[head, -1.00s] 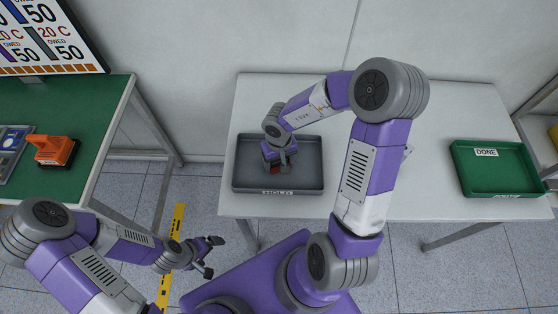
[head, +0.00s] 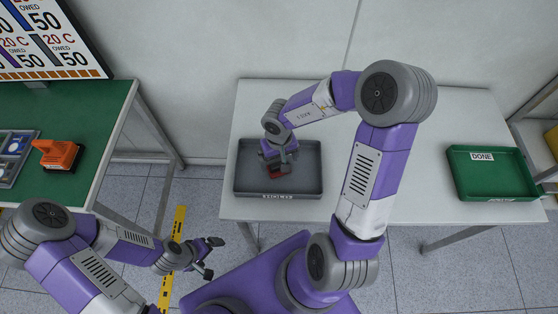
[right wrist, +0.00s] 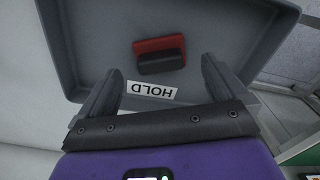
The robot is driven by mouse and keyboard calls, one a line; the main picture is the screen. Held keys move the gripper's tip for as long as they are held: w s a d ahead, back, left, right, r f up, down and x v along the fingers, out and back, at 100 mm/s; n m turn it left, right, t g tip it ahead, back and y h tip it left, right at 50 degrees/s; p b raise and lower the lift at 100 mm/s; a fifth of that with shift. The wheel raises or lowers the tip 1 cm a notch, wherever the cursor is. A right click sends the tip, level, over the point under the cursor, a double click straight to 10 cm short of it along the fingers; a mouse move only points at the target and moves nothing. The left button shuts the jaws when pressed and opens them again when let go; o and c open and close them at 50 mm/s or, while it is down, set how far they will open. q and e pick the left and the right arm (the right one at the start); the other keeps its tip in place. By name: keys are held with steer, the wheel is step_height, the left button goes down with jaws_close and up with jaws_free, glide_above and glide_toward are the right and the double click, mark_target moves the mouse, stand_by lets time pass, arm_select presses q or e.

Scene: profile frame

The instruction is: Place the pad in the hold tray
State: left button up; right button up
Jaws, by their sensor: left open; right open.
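The pad, a small red and dark block (head: 277,174), lies in the grey hold tray (head: 306,185) on the pale table. In the right wrist view the pad (right wrist: 160,54) rests on the tray floor, near the wall with the HOLD label (right wrist: 150,91). My right gripper (head: 284,160) is over the tray, partly covering the pad in the head view. Its fingers (right wrist: 158,85) are spread and empty, apart from the pad. My left gripper (head: 212,257) is open and empty, low over the floor in front of the tables.
A green DONE tray (head: 482,187) stands on the right of the pale table (head: 400,200). The green table (head: 90,115) at left holds an orange tool (head: 57,155) and a grey case (head: 12,158). The table between the two trays is clear below my right arm.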

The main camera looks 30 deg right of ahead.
step_height(320, 180, up, 8)
steer(key=p, duration=0.3)
steer(key=shift+p, duration=0.3)
steer(key=shift+f, duration=0.1)
